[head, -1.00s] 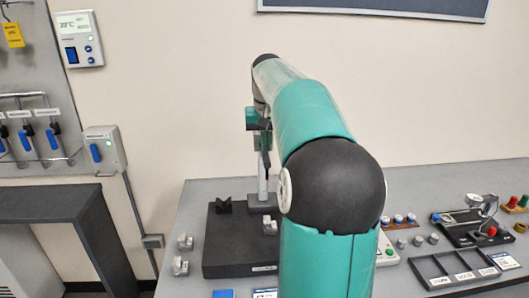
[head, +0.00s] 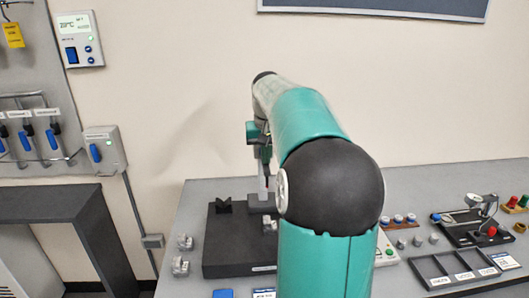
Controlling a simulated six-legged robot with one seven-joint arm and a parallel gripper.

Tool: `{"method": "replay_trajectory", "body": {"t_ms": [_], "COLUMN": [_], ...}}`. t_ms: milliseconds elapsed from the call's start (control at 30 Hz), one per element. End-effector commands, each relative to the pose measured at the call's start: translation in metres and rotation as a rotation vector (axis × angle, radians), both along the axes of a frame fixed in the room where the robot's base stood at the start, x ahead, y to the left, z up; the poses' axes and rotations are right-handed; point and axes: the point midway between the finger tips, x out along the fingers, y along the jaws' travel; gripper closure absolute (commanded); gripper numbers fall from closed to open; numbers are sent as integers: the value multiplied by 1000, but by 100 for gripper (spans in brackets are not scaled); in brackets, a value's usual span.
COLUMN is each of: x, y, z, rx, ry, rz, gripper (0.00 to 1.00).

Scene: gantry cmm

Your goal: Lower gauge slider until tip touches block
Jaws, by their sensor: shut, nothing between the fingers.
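The height gauge stands on a black plate (head: 225,245), with its pale column (head: 262,183) rising from a grey foot. A small green and dark part (head: 253,133) beside the column top is partly covered by my arm; I cannot clearly separate slider from hand there. My gripper (head: 264,153) is small, dark and mostly hidden behind my forearm, at the upper column; it is shut, with nothing seen held. A small grey block (head: 269,224) sits on the plate in front of the foot. The gauge tip is not discernible, so its contact with the block cannot be told.
A black V-shaped block (head: 223,206) stands on the plate's back left. Two small metal pieces (head: 185,243) lie left of the plate. A dial gauge stand (head: 475,228) and black compartment tray (head: 459,268) stand right. My arm covers the bench middle.

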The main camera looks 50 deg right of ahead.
Motion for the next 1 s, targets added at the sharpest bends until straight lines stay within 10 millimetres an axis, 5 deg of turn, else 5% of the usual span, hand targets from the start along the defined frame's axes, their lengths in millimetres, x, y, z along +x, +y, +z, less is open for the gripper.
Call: {"method": "replay_trajectory", "body": {"t_ms": [1000], "x": [0], "y": [1], "z": [-42], "rx": [2], "ry": [1], "rz": [0], "gripper": [100]}}
